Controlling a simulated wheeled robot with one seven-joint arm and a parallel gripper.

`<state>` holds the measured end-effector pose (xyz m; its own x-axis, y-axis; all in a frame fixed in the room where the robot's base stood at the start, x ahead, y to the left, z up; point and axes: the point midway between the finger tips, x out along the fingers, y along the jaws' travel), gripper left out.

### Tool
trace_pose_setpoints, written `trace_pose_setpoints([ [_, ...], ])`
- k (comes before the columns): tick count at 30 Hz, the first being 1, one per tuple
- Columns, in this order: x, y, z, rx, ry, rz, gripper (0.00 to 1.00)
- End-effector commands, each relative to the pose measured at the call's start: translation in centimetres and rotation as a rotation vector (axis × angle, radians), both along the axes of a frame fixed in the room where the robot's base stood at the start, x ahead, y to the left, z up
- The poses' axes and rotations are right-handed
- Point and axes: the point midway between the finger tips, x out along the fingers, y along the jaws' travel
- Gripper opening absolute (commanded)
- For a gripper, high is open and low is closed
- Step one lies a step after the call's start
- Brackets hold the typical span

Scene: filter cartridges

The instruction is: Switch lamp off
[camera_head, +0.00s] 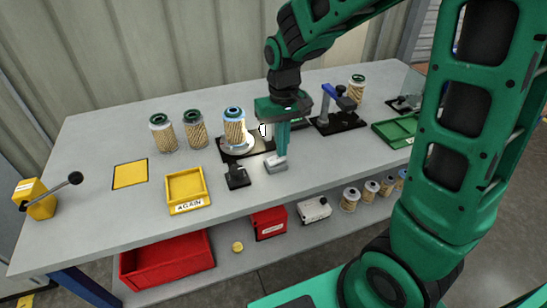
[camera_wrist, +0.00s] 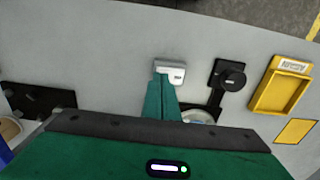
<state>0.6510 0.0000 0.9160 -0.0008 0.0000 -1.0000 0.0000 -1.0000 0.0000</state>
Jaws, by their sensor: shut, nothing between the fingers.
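My gripper (camera_head: 279,154) points down with its green fingers together and empty. Its tips are at a small grey-white switch box (camera_head: 276,164). In the wrist view the fingertips (camera_wrist: 164,84) overlap the near edge of this box (camera_wrist: 171,70); I cannot tell whether they touch it. The box has a small dark label, too small to read surely. Left of my gripper a filter cartridge (camera_head: 234,122) stands on a bright white round plate (camera_head: 237,147), which looks lit. The plate is partly hidden in the wrist view (camera_wrist: 199,116).
A black device with a round knob (camera_wrist: 230,76) stands close beside the switch box. A yellow tray (camera_head: 187,204) and a yellow lever box (camera_head: 36,197) are at left. Two cartridges (camera_head: 194,132) stand behind. A blue-handled press (camera_head: 338,112) and green tray (camera_head: 394,130) are right.

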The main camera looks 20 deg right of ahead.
Motion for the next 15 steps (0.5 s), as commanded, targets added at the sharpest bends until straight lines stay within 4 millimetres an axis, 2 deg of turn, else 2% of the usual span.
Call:
trace_pose_setpoints([
  [15,0.0,0.01,-0.89,0.0,0.0,0.0,0.0],
])
